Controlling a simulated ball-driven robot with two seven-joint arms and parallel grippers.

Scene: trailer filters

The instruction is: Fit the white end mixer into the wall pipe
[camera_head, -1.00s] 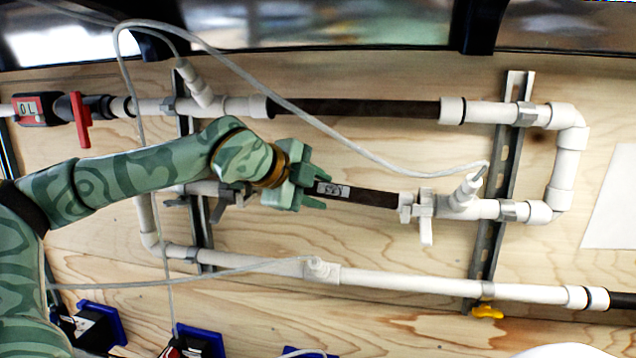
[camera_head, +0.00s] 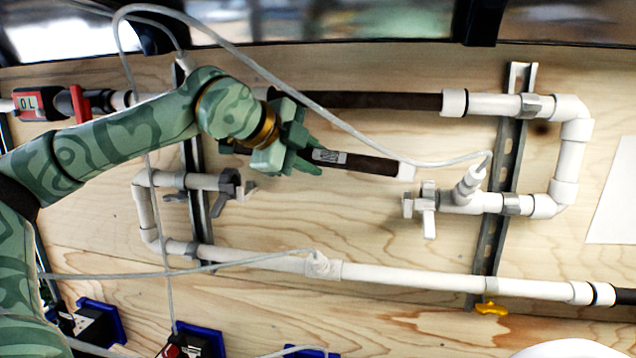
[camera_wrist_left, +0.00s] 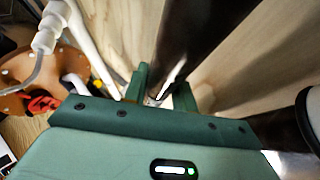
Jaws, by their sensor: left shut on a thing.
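The mixer (camera_head: 372,164) is a dark tube with a pale label and a white right end (camera_head: 406,172). My left gripper (camera_head: 308,158) is shut on it left of the label and holds it tilted, right end lower. The mixer is clear of the wall pipe's middle line. That line is open between a left pipe end with a grey valve (camera_head: 230,184) and a right white valve fitting (camera_head: 427,205). The mixer's white end is just above and left of the right fitting. The gripper partly hides the mixer's left part. In the left wrist view, the dark tube (camera_wrist_left: 192,35) runs between the fingers (camera_wrist_left: 160,92).
An upper dark tube (camera_head: 370,101) and a lower white pipe (camera_head: 430,278) run above and below the gap. A grey hose (camera_head: 350,133) loops across, passing close to the mixer. Metal rails (camera_head: 490,245) carry the pipes on the wooden board.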

